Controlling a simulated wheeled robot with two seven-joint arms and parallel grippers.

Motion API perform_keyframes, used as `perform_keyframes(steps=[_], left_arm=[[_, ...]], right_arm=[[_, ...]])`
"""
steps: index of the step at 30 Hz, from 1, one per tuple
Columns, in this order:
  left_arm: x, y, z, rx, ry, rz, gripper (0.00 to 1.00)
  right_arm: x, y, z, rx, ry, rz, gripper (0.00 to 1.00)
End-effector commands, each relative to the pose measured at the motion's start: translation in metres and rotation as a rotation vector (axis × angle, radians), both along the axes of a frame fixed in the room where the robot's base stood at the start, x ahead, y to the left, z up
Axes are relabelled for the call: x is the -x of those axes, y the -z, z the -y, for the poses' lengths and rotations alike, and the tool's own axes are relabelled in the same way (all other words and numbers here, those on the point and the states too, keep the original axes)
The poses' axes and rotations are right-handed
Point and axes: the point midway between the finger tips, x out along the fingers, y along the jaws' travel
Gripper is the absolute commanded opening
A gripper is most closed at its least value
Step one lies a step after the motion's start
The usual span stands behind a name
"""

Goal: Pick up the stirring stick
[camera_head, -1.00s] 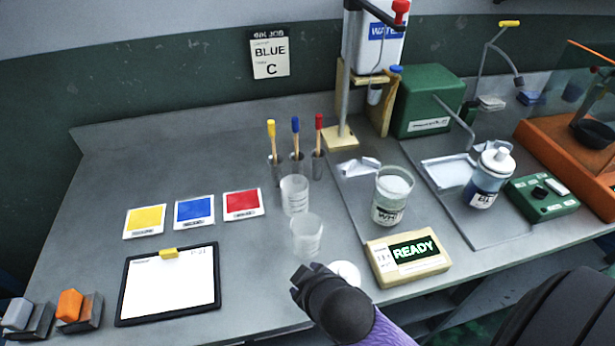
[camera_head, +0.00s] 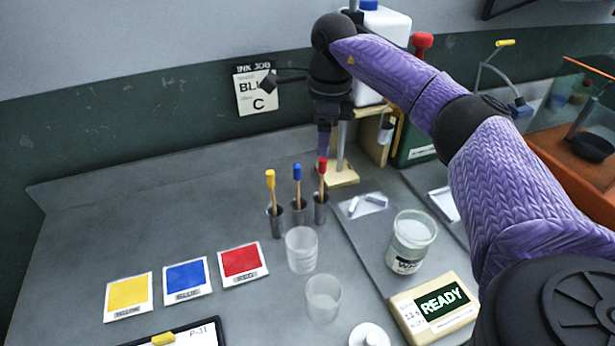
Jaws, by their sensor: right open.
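Three wooden sticks with coloured tops stand upright in separate metal holders: a yellow-topped stick (camera_head: 271,190), a blue-topped stick (camera_head: 297,185) and a red-topped stick (camera_head: 322,178). My right gripper (camera_head: 323,145) points down just above the red-topped stick, in front of the water stand. It is open, and I see nothing held in it. The small gap between its fingertips and the red top is hard to judge. My left gripper is out of view.
Two clear beakers (camera_head: 302,250) (camera_head: 323,298) stand in front of the holders. A labelled white jar (camera_head: 410,242) and a READY scale (camera_head: 437,308) are to the right. Yellow, blue and red cards (camera_head: 185,280) lie at left. My right arm covers much of the right side.

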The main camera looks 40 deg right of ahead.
Motion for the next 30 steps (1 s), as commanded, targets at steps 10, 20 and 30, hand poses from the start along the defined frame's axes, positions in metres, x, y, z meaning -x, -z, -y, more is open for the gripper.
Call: perform_keyframes(steps=[10,20,30], left_arm=[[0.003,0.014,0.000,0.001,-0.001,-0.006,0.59],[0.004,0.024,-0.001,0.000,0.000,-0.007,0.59],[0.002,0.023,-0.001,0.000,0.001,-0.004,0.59]], right_arm=[[0.005,0.047,0.011,0.038,0.020,-0.036,0.64],[-0.004,0.094,0.009,0.036,0.019,-0.033,0.64],[-0.004,0.093,0.009,0.036,0.018,-0.031,0.26]])
